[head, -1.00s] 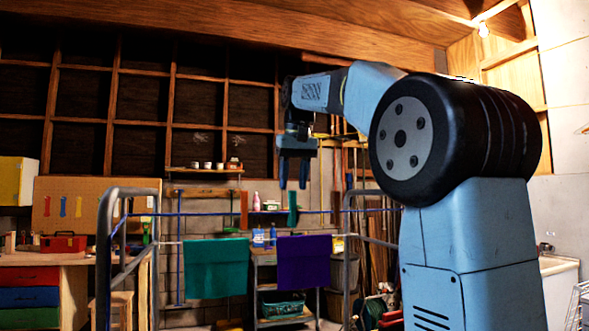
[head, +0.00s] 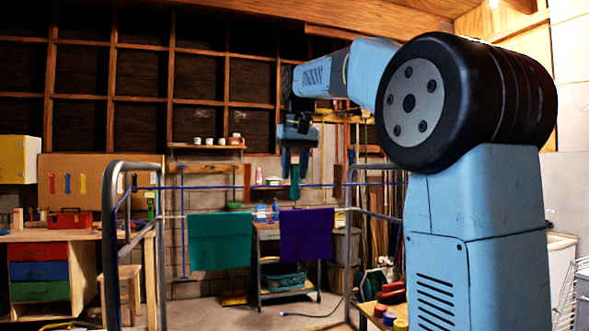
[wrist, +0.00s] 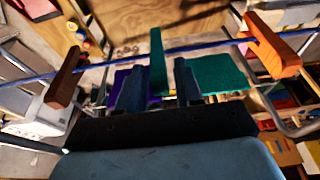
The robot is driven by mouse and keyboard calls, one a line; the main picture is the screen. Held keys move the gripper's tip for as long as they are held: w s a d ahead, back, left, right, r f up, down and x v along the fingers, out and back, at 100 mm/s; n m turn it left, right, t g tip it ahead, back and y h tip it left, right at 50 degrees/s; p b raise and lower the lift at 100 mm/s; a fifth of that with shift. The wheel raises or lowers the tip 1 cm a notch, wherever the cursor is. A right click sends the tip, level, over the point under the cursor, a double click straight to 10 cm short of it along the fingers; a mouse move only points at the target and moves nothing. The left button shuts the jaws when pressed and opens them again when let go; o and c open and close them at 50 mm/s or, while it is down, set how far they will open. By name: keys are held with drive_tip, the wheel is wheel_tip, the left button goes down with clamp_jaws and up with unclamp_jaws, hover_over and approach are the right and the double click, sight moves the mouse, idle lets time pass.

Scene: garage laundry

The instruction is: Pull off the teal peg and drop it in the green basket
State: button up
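The green basket (head: 285,281) sits on a lower shelf of the cart, below the purple cloth.
The blue line (head: 215,187) runs between two grey metal frames. Brown-orange pegs (wrist: 270,45) (wrist: 62,80) flank the teal one. A workbench (head: 85,233) stands left.

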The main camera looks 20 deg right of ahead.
clamp_jaws()
drive_tip(key=shift+r, duration=0.1)
drive_tip(key=shift+r, duration=2.9)
